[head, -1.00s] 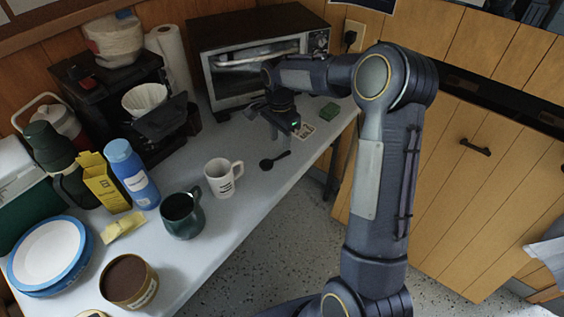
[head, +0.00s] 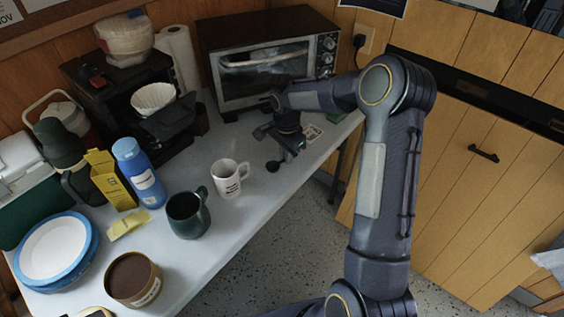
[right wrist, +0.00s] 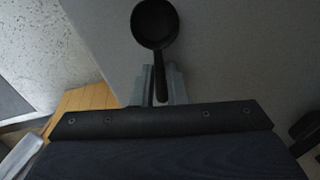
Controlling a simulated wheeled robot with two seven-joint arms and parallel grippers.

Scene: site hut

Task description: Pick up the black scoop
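The black scoop (head: 272,167) lies on the light table, to the right of the white mug (head: 229,178). My right gripper (head: 291,158) is low over the table at the scoop's handle and hides most of that handle in the head view. In the right wrist view, the scoop's round bowl (right wrist: 155,24) lies beyond the fingertips. Its handle runs back between the two fingers of the right gripper (right wrist: 161,75). The fingers stand close on either side of the handle; whether they press on it is not clear. My left gripper is not in view.
A toaster oven (head: 268,62) stands behind the gripper. A dark green mug (head: 188,214), a blue bottle (head: 139,173) and a brown tub (head: 131,279) stand to the left. The table's right edge is close to the scoop, with open floor (head: 300,235) beyond.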

